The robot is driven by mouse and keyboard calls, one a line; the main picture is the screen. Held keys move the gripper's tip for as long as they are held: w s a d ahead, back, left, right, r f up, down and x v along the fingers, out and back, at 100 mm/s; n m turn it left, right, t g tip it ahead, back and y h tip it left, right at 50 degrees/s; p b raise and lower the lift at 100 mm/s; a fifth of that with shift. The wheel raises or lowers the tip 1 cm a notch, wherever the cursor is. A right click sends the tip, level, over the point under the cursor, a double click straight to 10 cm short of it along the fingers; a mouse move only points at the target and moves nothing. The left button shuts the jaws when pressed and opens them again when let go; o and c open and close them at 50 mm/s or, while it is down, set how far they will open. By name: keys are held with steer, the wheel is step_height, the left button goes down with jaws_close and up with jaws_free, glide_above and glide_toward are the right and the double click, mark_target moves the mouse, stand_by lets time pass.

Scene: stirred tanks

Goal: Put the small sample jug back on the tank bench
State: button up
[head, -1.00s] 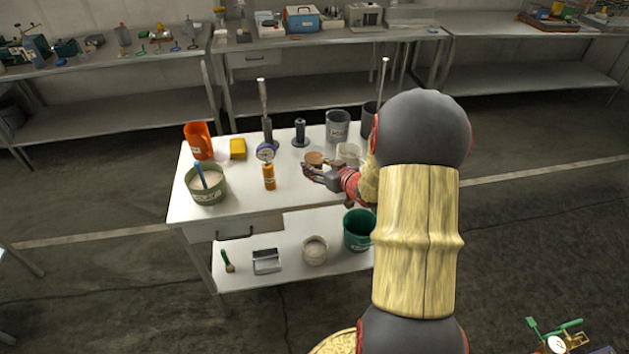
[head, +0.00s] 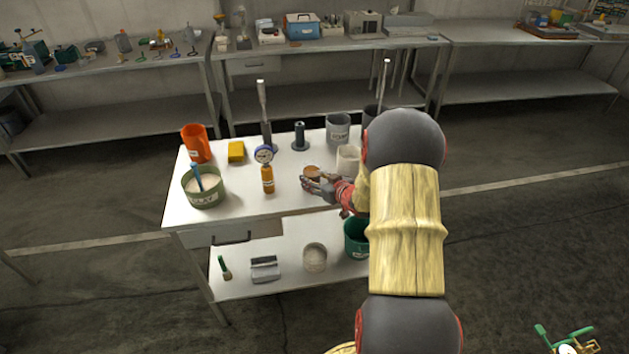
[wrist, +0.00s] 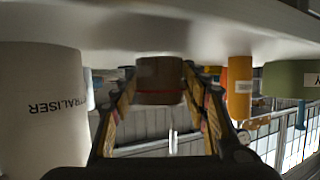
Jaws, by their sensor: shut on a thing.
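The small sample jug (head: 312,173) has a brown top and sits at the tips of my gripper (head: 319,184) over the middle of the tank bench (head: 235,205). In the wrist view, which is upside down, the dark brown jug (wrist: 160,82) is between the two fingers of my gripper (wrist: 160,100), which are shut on it. The jug looks upright, with its base at or very close to the white bench top. Whether it touches is not clear. My gripper and arm hide part of the jug and the right part of the bench.
A white container marked as neutraliser (wrist: 40,105) stands close beside my gripper; it also shows in the head view (head: 347,158). An orange bottle (head: 267,180), a gauge (head: 264,154) and a green tub (head: 203,187) stand to the left. The front bench edge is clear.

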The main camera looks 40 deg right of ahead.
steer(key=shift+f, duration=0.1)
steer(key=o, duration=1.4)
steer(key=shift+o, duration=0.2)
